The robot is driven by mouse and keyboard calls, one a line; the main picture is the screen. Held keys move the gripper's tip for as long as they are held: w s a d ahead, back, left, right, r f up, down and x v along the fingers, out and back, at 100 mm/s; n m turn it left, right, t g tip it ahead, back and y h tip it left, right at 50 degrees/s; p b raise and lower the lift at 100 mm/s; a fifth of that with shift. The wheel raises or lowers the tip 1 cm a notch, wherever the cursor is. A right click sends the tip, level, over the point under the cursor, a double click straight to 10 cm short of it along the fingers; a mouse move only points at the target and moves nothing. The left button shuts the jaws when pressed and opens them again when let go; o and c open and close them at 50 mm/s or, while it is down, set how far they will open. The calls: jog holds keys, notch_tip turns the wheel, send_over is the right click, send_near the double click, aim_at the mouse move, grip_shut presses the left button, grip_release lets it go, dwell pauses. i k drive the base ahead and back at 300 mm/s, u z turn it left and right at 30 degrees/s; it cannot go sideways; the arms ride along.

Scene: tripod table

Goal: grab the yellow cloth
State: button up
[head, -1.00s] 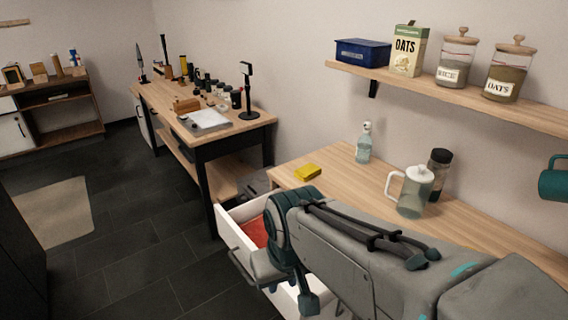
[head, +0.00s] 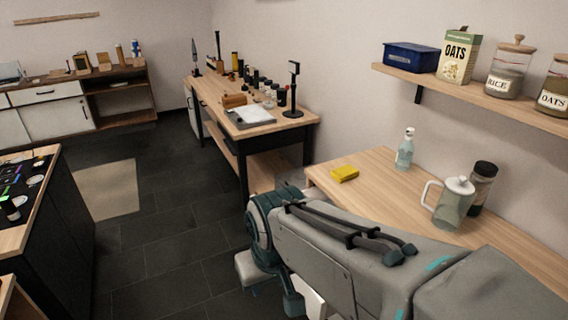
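My grey and teal arm spans the lower right of the view, in front of the counter. Its visible end is left of and below the cloth, apart from it in the picture. My gripper's fingers do not show, so I cannot see how they stand. Nothing covers the cloth.
A spray bottle (head: 404,152), a pitcher (head: 453,205) and a dark-lidded jar (head: 482,187) stand right of the cloth. A wall shelf (head: 480,98) holds jars and boxes. A cluttered workbench (head: 306,127) stands behind. Dark floor is open to the left; a dark-topped unit (head: 75,225) borders it.

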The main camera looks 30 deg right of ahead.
aim_at(347, 172)
jog(key=u, duration=0.45)
jog(key=i, duration=2.9)
jog(key=z, duration=3.9)
jog(key=i, duration=0.5)
jog(key=u, duration=0.1)
